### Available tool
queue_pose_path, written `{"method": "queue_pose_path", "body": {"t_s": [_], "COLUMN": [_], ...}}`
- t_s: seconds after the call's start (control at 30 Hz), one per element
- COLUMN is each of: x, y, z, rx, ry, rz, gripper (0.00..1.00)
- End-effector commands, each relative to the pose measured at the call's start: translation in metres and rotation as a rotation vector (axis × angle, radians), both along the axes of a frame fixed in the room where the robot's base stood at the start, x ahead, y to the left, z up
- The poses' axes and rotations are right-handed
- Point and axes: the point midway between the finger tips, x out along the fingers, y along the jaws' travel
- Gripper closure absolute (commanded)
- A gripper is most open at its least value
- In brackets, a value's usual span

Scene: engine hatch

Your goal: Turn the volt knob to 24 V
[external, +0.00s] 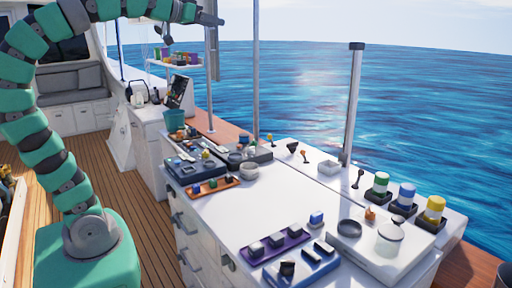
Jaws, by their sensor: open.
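My gripper (210,19) is at the end of my raised green and black arm, at the top of the external view. It is open and empty, high above the white counter and apart from everything on it. A volt knob cannot be made out for certain, and no volt markings are readable. A blue panel (318,268) at the counter's front edge carries a black knob-like part (287,268) and dark switch-like parts. A grey-blue device (183,170) with small dark parts sits at the counter's far left end.
The white counter (235,225) is clear in its middle. A purple tray (273,244) and an orange tray (213,189) hold small blocks. Green, blue and yellow-banded jars (406,196) stand at right, near bowls. A metal post (353,105) rises behind.

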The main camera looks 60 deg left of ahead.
Motion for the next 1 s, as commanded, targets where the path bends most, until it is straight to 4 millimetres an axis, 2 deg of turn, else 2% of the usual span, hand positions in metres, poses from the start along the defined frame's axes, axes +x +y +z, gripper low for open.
{"method": "queue_pose_path", "body": {"t_s": [0.17,0.3,0.5,0.77,1.0], "x": [0.041,0.074,0.105,0.119,0.106], "y": [0.035,0.074,0.134,0.214,0.282], "z": [-0.039,-0.084,-0.149,-0.238,-0.32], "rx": [-0.173,-0.372,-0.659,-1.036,-1.384], "ry": [0.132,0.256,0.407,0.564,0.679], "rz": [0.11,0.242,0.457,0.774,1.099], "gripper": [0.47,0.47,0.47,0.47,0.47]}}
